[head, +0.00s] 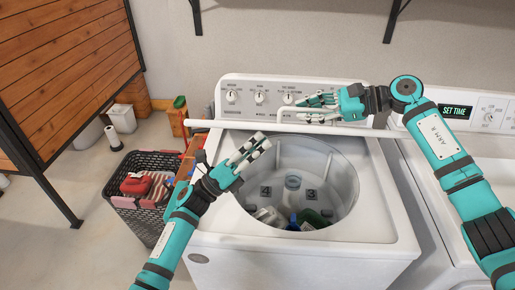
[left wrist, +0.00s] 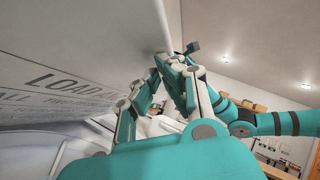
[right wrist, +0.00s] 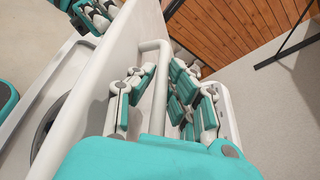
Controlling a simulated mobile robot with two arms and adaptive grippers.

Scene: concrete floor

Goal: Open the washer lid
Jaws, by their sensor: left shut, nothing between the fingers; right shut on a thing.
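The washer (head: 300,240) is open at the top, and its round drum (head: 340,165) shows with several items at the bottom. The lid (head: 225,126) is raised and seen nearly edge-on as a white strip in front of the control panel. Its printed underside (left wrist: 60,65) fills the left of the left wrist view. My right gripper (head: 315,100) is shut on the lid handle (right wrist: 156,85), a white bar between its fingers. My left gripper (head: 258,146) is shut and empty, above the left of the drum opening, near the lid's underside.
A dark basket (head: 130,195) with a red item stands on the floor left of the washer. A second machine (head: 485,115) with a "SET TIME" display adjoins on the right. A wooden panel (head: 60,70) stands at the left. Brackets hang on the back wall.

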